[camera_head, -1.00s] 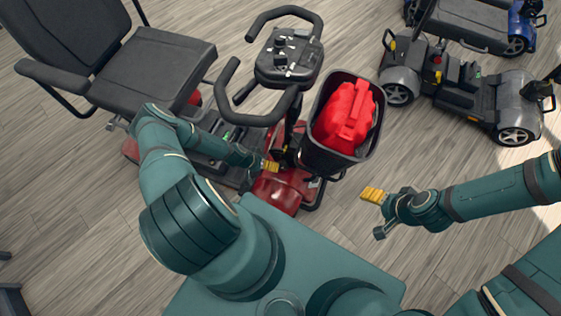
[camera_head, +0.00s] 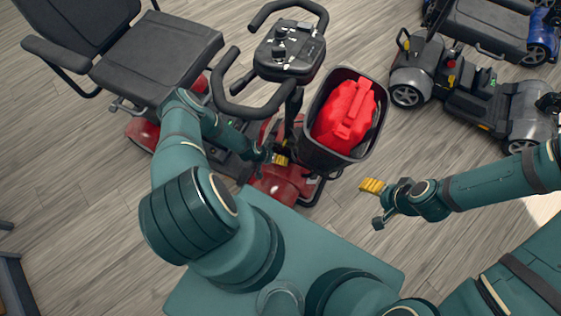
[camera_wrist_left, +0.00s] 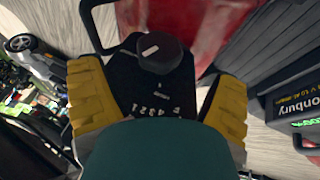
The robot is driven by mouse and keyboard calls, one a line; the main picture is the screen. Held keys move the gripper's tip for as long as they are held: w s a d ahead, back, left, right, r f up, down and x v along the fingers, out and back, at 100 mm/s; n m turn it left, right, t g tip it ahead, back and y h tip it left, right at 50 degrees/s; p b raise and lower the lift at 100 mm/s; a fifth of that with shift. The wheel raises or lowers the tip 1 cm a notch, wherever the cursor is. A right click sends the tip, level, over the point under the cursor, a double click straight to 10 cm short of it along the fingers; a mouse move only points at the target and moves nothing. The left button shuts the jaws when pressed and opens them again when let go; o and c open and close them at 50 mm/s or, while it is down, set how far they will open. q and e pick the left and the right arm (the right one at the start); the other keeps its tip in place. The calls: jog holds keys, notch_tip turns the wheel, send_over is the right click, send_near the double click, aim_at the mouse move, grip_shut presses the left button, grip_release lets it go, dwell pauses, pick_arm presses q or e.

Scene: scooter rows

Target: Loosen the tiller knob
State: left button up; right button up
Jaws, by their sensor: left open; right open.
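The red mobility scooter (camera_head: 283,186) stands in front of me with its tiller raised and its handlebar head (camera_head: 290,52) at the top. In the left wrist view a round black knob (camera_wrist_left: 160,53) on a black bracket shows just beyond the fingertips; I take it for the tiller knob. My left gripper (camera_head: 280,158) is low beside the tiller column. Its yellow fingers (camera_wrist_left: 158,95) are open on either side of the bracket, and I cannot tell whether they touch it. In the head view the knob is hidden. My right gripper (camera_head: 373,190) is open and empty over the floor.
A black basket (camera_head: 318,150) holding a red bag (camera_head: 345,112) hangs on the tiller close to my left gripper. The scooter's seat (camera_head: 158,55) is at left. A grey scooter (camera_head: 465,95) and a blue one stand at upper right. Floor between is clear.

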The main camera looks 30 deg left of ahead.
pick_arm(q)
jog(key=b+x, duration=0.2)
jog(key=x, duration=0.4)
jog(key=shift+w+f, duration=0.1)
jog(key=c, duration=1.2)
